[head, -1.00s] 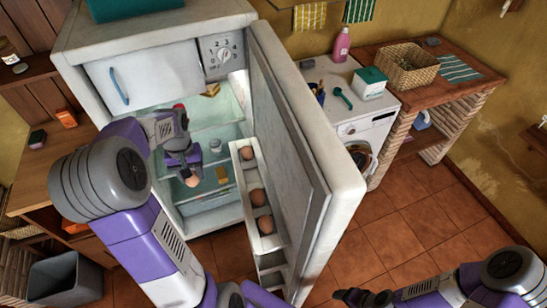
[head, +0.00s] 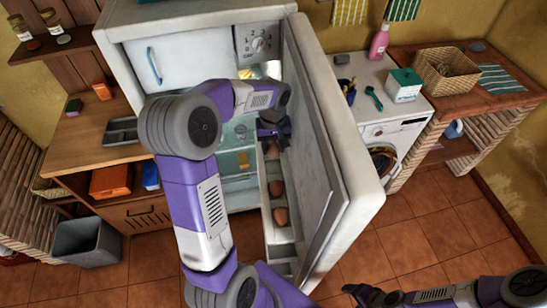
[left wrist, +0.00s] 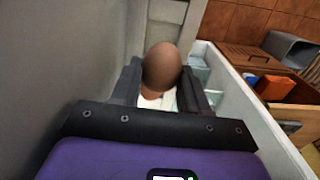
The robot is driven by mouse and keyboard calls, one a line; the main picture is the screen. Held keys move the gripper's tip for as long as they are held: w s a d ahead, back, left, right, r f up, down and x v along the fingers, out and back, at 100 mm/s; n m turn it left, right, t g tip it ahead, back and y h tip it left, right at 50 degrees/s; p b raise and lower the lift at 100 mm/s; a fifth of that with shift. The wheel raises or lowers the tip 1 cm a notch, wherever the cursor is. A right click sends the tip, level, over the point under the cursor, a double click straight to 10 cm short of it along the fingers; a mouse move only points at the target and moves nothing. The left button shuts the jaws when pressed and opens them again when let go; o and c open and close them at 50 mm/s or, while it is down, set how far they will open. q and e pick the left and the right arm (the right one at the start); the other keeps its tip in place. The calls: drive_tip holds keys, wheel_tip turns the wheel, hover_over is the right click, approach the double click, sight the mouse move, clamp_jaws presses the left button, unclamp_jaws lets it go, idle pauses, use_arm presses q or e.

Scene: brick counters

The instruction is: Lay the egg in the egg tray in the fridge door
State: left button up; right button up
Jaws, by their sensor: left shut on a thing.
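My left gripper (head: 273,132) is at the inner side of the open fridge door, over the far end of the white egg tray (head: 268,229). In the left wrist view its two dark fingers are shut on a brown egg (left wrist: 161,66). Two other brown eggs, a middle one (head: 276,188) and a nearer one (head: 281,216), lie in the tray. A brown egg (head: 272,151) shows just below the fingers; I cannot tell whether it is the held one. My right gripper (head: 360,292) is low at the right, its jaws unclear.
The fridge door (head: 345,175) stands wide open close to the right of my left gripper. The fridge interior is partly hidden by my left arm. A washing machine (head: 385,130) stands to the right, a wooden counter (head: 85,145) to the left.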

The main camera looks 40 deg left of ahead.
use_arm(q)
wheel_tip(320, 180, down, 7)
drive_tip(key=shift+s+r, duration=0.1)
drive_tip(key=shift+r, duration=0.1)
drive_tip(key=shift+f, duration=0.2)
